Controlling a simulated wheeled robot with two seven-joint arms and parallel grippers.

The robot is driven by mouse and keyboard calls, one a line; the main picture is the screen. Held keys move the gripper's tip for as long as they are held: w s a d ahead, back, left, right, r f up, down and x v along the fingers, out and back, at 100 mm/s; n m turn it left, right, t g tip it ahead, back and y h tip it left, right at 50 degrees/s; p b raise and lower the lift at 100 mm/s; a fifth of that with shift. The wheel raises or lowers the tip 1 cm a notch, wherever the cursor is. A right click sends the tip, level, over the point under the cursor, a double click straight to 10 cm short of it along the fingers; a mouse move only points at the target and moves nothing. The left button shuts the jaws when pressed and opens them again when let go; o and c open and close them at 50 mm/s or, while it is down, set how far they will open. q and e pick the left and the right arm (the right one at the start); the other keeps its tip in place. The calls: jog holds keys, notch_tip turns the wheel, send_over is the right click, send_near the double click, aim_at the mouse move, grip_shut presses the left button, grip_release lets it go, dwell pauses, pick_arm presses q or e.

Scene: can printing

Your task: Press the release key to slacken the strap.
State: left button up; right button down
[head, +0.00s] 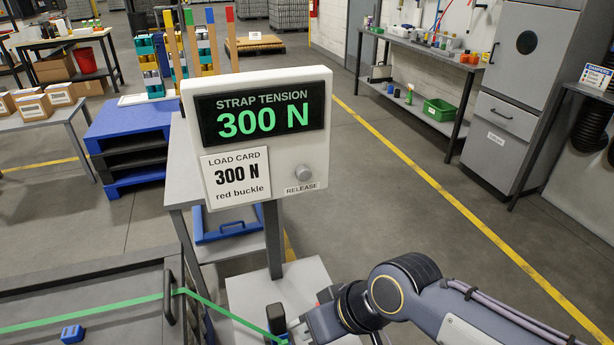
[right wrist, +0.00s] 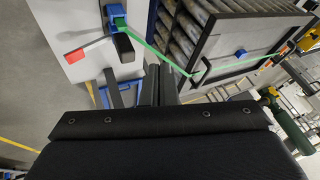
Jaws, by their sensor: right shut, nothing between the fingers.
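The display box (head: 330,125) reads STRAP TENSION 300 N in green. Its load card (head: 236,178) reads 300 N, red buckle. The round grey release key (head: 305,173) sits at the box's lower right, above the word RELEASE. A green strap (head: 120,305) runs from the left over a dark crate to a blue tensioner at the bottom, partly hidden by my right gripper (head: 300,332). The right wrist view shows the tensioner (right wrist: 116,14) with a black lever and a red part (right wrist: 78,54). My right gripper is shut and empty, below the release key. My left gripper is out of view.
The box stands on a dark post (head: 272,240). Open floor (head: 400,210) lies to the right.

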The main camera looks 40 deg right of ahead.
aim_at(304, 174)
jog(key=d+f+n+g+h+b, duration=0.3)
jog(key=d+f+n+g+h, duration=0.3)
jog(key=d, duration=0.4)
jog(key=w+d+n+t+h+b, duration=0.1)
jog(key=w+d+n+h+b, duration=0.1)
jog(key=w+d+n+h, duration=0.35)
jog(key=w+r+n+t+h+b, duration=0.3)
jog(key=w+r+n+t+h, duration=0.3)
jog(key=w, duration=0.6)
notch_tip(304, 174, up, 4)
jog(key=t+h, duration=0.2)
jog(key=h, duration=0.1)
jog(key=shift+w+r+t+h, duration=0.2)
jog(key=shift+w+t+h, duration=0.1)
jog(key=shift+h, duration=0.05)
jog(key=w+d, duration=0.2)
jog(key=w, duration=0.6)
jog(key=shift+w+d, duration=0.2)
jog(key=shift+d, duration=0.15)
